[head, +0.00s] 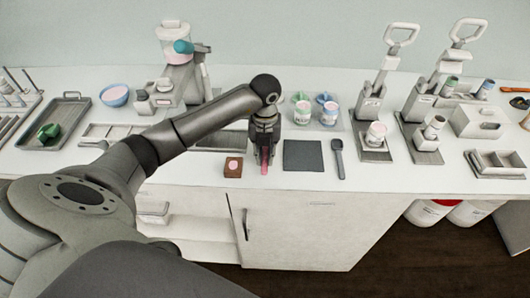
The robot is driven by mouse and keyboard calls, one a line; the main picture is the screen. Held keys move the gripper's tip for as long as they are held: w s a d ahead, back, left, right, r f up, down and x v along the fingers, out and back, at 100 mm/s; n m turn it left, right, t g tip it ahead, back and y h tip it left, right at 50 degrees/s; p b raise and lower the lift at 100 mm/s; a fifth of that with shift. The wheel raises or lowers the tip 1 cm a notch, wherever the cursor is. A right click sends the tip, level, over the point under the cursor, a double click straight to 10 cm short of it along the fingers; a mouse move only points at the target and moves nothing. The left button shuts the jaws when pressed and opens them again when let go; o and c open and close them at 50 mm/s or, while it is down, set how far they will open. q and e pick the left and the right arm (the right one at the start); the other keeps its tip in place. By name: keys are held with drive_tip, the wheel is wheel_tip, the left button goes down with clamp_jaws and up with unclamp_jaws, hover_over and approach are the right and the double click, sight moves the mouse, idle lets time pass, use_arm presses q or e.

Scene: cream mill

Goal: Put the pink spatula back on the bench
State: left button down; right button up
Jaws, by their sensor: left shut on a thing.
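My left gripper (265,150) points down over the front part of the white bench (380,178). It is shut on the pink spatula (265,162), which shows as a narrow pink strip between and below the fingers. The rest of the spatula is hidden by the gripper. I cannot tell whether its lower end touches the bench top. My right gripper is not in view.
A small brown block with a pink top (233,167) is just left of the gripper. A dark square mat (303,155) and a dark spoon (338,157) lie to its right. Two cups (329,113) stand behind. Bare bench top lies right of the spoon.

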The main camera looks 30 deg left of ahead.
use_arm(q)
drive_tip(key=shift+f, duration=0.25)
drive_tip(key=c, duration=1.3)
unclamp_jaws()
drive_tip(key=shift+r, duration=0.15)
wheel_tip(320, 180, up, 12)
drive_tip(key=shift+f, duration=0.1)
